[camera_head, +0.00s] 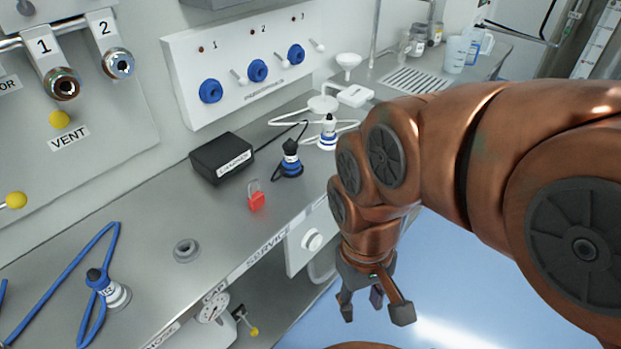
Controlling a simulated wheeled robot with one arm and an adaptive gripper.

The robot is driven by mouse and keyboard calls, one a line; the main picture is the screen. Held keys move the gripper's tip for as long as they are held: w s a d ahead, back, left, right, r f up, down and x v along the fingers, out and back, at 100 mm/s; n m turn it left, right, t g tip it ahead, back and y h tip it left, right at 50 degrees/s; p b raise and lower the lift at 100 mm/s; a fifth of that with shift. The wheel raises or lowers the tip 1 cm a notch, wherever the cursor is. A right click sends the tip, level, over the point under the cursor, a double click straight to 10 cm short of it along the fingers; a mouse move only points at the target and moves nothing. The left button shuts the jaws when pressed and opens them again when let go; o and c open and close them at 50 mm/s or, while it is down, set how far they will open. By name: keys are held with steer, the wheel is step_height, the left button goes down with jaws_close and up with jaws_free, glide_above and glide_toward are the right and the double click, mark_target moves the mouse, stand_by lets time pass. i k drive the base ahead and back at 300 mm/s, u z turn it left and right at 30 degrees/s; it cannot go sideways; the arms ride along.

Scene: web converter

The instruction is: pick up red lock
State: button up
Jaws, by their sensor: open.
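The red lock (257,202) is a small red padlock with a grey shackle. It lies on the grey metal counter (150,215), near the front edge above the word SERVICE. My gripper (375,311) hangs at the end of my copper-coloured arm, in front of the counter and below its top. It is to the right of the lock and well apart from it. Its fingers are spread and hold nothing.
A black box (221,157) stands behind the lock. A blue-hosed connector (108,288) is at the front left. A round port (186,250) sits in the counter. The counter left of the lock is mostly clear.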

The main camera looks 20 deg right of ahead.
mark_target(255, 201)
steer(key=z, duration=0.7)
steer(key=k, duration=1.15)
steer(key=u, duration=1.7)
steer(key=i, duration=0.5)
steer(key=z, duration=0.05)
